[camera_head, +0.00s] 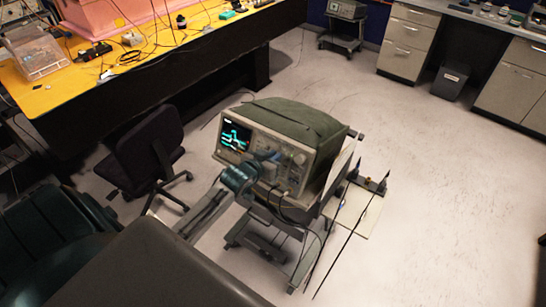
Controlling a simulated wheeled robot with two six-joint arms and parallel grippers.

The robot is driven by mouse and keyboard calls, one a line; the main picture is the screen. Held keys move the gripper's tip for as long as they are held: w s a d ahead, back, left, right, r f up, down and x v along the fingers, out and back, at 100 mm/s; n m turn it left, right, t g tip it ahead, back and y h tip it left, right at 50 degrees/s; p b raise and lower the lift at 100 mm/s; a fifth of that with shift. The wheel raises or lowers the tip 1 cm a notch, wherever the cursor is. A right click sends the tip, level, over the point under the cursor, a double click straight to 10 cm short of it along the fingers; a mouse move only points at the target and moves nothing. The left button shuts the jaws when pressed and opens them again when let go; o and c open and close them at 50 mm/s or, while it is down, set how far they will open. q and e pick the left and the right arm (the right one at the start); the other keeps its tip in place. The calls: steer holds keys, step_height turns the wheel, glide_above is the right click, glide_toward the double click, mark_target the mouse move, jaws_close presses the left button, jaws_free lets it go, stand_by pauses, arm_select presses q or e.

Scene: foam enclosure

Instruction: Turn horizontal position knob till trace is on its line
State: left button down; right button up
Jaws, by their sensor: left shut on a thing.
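An oscilloscope (305,122) with a green-grey top cover stands on a wheeled cart (240,238). Its screen (236,136) at the left of the front panel shows a bright cyan trace with steps, too small to judge against a line. My left gripper (266,160) reaches up from the lower left to the front panel, just right of the screen. It is shut at the panel's controls. The horizontal position knob is hidden behind the fingers or too small to make out. Other knobs (299,158) show to the right.
A dark office chair (146,150) stands left of the cart. A yellow-topped bench (150,50) with tools and cables runs behind it. Leads hang from the panel, and thin dark rods (345,240) stand at the cart's right. The floor (440,200) at the right is clear.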

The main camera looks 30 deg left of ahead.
arm_select(q)
steer(key=m+b, duration=0.1)
steer(key=m, duration=0.2)
steer(key=shift+f+m, duration=0.1)
steer(key=shift+m, duration=0.3)
steer(key=m+b, duration=0.1)
steer(key=m, duration=0.1)
steer(key=shift+m, duration=0.4)
steer(key=m+b, duration=0.1)
steer(key=m, duration=0.2)
steer(key=shift+f+m+b, duration=0.1)
steer(key=shift+m+b, duration=0.2)
steer(key=shift+b, duration=0.05)
steer(key=m+b, duration=0.1)
steer(key=m, duration=0.2)
steer(key=shift+h+b, duration=0.3)
steer(key=shift+m, duration=0.5)
steer(key=c, duration=1.7)
jaws_free()
steer(key=shift+s, duration=0.1)
